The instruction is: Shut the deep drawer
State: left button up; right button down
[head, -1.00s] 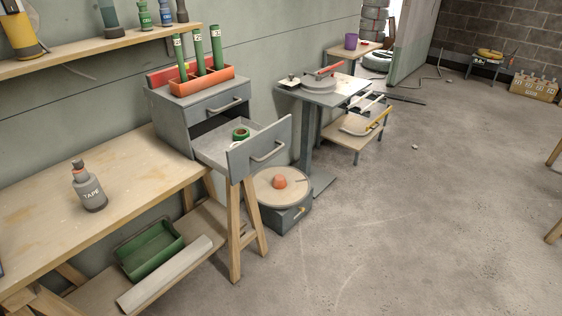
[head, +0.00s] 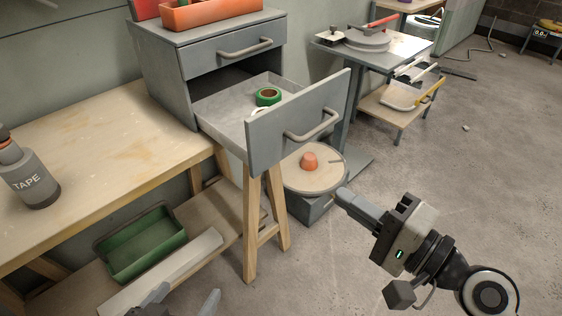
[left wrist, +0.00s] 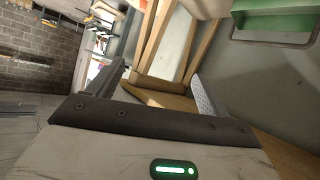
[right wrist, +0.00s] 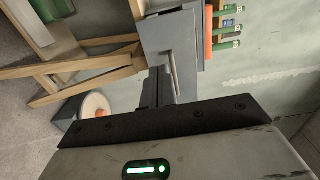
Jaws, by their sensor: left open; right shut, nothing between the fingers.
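The deep drawer (head: 265,142) is the lower drawer of a grey cabinet (head: 165,75) on the workbench. It stands pulled out, with a bar handle (head: 312,125) on its front and a green tape roll (head: 268,97) inside. The shallow drawer (head: 225,52) above it is closed. My right gripper (head: 340,195) is shut and empty, below and right of the deep drawer's front, apart from it in the head view. The right wrist view shows its closed fingers (right wrist: 160,85) before a grey drawer panel. My left gripper (head: 186,297) is open and empty, low near the bench's lower shelf.
The wooden bench (head: 110,145) holds a tape bottle (head: 30,180). A green bin (head: 140,243) sits on its lower shelf. A reel with an orange knob (head: 309,160) is under the drawer. A grey stand (head: 375,60) is behind. The floor at right is open.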

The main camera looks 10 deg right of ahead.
aim_at(271, 149)
pick_arm(q)
jog(key=shift+r+p, duration=0.5)
jog(key=shift+p, duration=0.75)
pick_arm(e)
jog(key=x, duration=1.4)
pick_arm(q)
jog(key=shift+a+r, duration=0.1)
